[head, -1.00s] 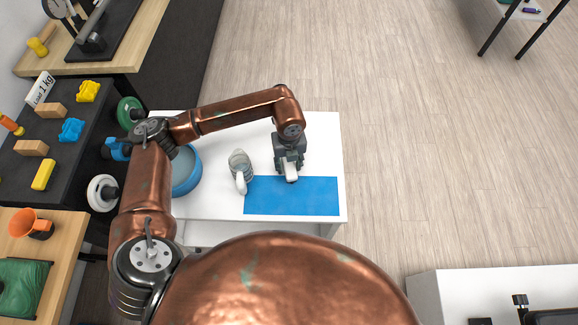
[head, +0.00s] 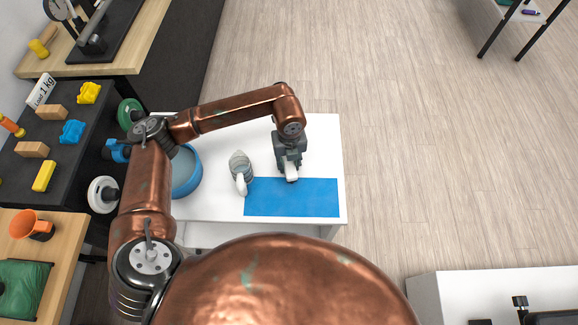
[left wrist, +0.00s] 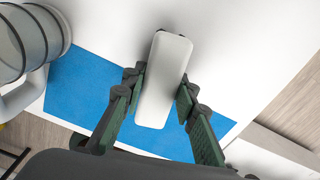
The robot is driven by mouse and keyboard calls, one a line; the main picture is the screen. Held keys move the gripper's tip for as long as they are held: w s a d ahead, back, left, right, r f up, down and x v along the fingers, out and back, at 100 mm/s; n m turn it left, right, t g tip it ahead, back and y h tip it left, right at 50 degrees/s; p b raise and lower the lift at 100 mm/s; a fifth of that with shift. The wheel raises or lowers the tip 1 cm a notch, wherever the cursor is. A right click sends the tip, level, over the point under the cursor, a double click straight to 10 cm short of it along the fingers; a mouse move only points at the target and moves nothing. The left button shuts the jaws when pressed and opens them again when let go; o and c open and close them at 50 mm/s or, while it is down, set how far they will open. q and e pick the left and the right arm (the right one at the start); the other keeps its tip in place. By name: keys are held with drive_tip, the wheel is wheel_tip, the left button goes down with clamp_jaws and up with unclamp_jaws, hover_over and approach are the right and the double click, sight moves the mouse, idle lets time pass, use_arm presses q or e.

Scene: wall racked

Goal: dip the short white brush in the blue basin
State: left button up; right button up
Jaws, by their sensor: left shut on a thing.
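The short white brush (left wrist: 164,82) is between the fingers of my left gripper (left wrist: 160,95) in the left wrist view, and the fingers are shut on its sides. In the head view the brush (head: 291,173) shows below my left gripper (head: 289,163), at the upper edge of the blue mat. I cannot tell whether it touches the table. Its bristles are hidden. The blue basin (head: 191,172) stands at the left of the white table, partly hidden behind my left arm. My right gripper is not in view.
A grey jug with a white handle (head: 240,170) stands between the basin and my left gripper; it also shows in the left wrist view (left wrist: 25,42). The blue mat (head: 300,199) lies at the front of the white table (head: 325,145). The table's right side is clear.

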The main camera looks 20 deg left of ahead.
use_arm(q)
drive_tip(key=s+r+p, duration=0.2)
drive_tip(key=s+r, duration=0.9)
drive_tip(key=s, duration=0.3)
drive_tip(key=shift+a+r, duration=0.2)
drive_tip(key=shift+r, duration=0.05)
drive_tip(key=o, duration=0.7)
drive_tip(key=shift+c, duration=0.2)
drive_tip(key=c, duration=0.7)
drive_tip(key=shift+o, duration=0.2)
